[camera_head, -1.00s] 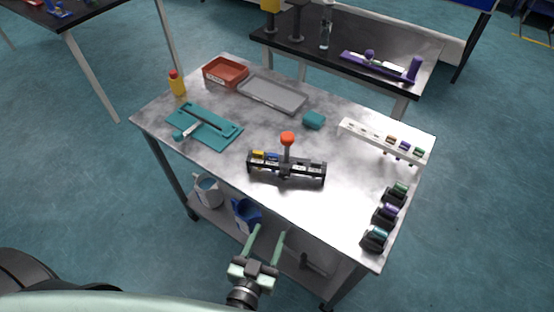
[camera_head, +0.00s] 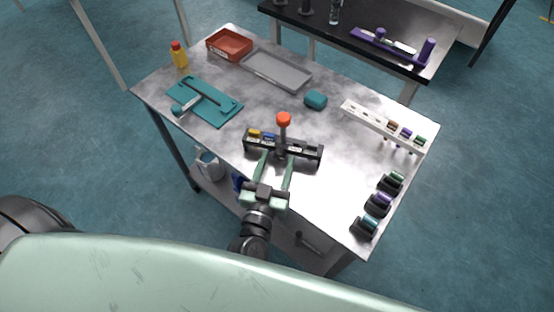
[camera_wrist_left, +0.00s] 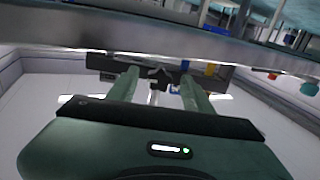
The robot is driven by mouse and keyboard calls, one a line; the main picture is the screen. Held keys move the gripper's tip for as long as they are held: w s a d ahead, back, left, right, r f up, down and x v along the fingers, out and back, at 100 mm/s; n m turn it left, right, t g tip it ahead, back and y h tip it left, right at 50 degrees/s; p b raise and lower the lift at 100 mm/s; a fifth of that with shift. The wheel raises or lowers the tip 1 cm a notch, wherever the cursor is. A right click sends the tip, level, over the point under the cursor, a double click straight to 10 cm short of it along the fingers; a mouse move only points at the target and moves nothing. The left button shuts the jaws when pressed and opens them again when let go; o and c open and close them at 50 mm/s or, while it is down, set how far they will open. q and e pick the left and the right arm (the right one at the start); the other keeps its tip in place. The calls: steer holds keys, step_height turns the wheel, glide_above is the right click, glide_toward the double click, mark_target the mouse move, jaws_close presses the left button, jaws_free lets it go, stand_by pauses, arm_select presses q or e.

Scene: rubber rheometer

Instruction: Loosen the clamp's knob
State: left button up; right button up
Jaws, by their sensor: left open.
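A long black clamp fixture (camera_head: 312,153) stands near the front edge of the table. An upright post with an orange-red ball top (camera_head: 283,119) rises from its middle, and small yellow and blue pieces sit on its left part. My left gripper (camera_head: 277,155) is open and empty, its two fingers pointing at the fixture's front side. In the left wrist view the gripper (camera_wrist_left: 160,73) has a dark star-shaped knob (camera_wrist_left: 158,77) between its fingertips, in front of the fixture bar (camera_wrist_left: 110,63). Whether the fingers touch the knob is not clear. My right gripper is out of view.
On the metal table (camera_head: 230,148) are a teal tool stand (camera_head: 205,100), yellow bottle (camera_head: 180,56), red bin (camera_head: 229,44), grey tray (camera_head: 276,69), teal block (camera_head: 316,99), white rack (camera_head: 380,124) and several small dark holders (camera_head: 378,204). A black bench (camera_head: 350,20) stands behind.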

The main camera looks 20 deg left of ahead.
arm_select(q)
jaws_close()
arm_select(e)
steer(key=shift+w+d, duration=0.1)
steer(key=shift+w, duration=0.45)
arm_select(q)
steer(key=shift+n, duration=0.3)
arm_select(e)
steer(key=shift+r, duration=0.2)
arm_select(q)
steer(key=n+p, duration=0.1)
steer(key=n, duration=0.2)
steer(key=shift+r+n, duration=0.1)
steer(key=shift+n, duration=0.2)
steer(key=n, duration=0.4)
steer(key=shift+d+n+p, duration=0.1)
steer(key=shift+n+p, duration=0.2)
steer(key=shift+p, duration=0.1)
steer(key=n, duration=0.4)
steer(key=n+b, duration=0.1)
steer(key=n, duration=0.3)
steer(key=shift+n, duration=0.3)
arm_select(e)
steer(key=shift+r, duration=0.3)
arm_select(q)
steer(key=shift+n, duration=0.3)
